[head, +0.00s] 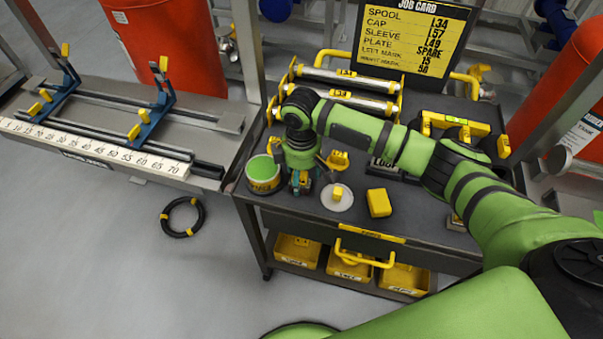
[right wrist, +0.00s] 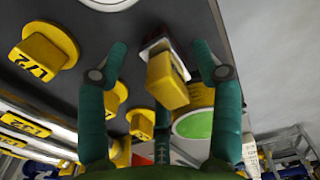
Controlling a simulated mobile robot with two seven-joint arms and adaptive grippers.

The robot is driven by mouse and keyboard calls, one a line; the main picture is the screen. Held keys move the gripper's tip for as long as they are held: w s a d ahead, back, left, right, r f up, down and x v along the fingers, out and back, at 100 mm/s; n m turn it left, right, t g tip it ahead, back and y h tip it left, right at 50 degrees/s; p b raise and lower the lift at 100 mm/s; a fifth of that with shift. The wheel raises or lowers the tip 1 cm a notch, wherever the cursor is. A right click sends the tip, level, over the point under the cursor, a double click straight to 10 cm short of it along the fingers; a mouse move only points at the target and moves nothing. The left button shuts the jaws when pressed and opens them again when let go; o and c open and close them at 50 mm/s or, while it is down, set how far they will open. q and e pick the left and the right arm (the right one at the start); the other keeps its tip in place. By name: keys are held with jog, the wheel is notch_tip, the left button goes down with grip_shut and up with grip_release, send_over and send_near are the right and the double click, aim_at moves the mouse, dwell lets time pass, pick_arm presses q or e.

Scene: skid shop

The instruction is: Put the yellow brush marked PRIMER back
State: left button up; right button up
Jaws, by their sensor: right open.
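My right gripper (head: 301,184) is over the cart top, pointing down beside a can with a green top and yellow label (head: 263,174). A yellow block-like piece with a dark, red and white end, possibly the brush (right wrist: 168,82), shows between the fingers with gaps on both sides. I cannot read PRIMER on it. In the head view the gripper mostly hides this spot. The green-topped can (right wrist: 194,124) also shows behind the right finger. My left gripper is out of view.
On the cart (head: 350,222), a pale disc with a yellow knob (head: 337,196) and a yellow block (head: 379,203) stand right of the gripper. Yellow caps (right wrist: 45,53) are close by. Metal spools (head: 347,78) and a job card (head: 411,45) are at the back.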

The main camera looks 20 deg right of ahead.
notch_tip(320, 180, up, 12)
jog(key=b, duration=0.1)
jog(key=shift+r, duration=0.15)
dwell(0.6)
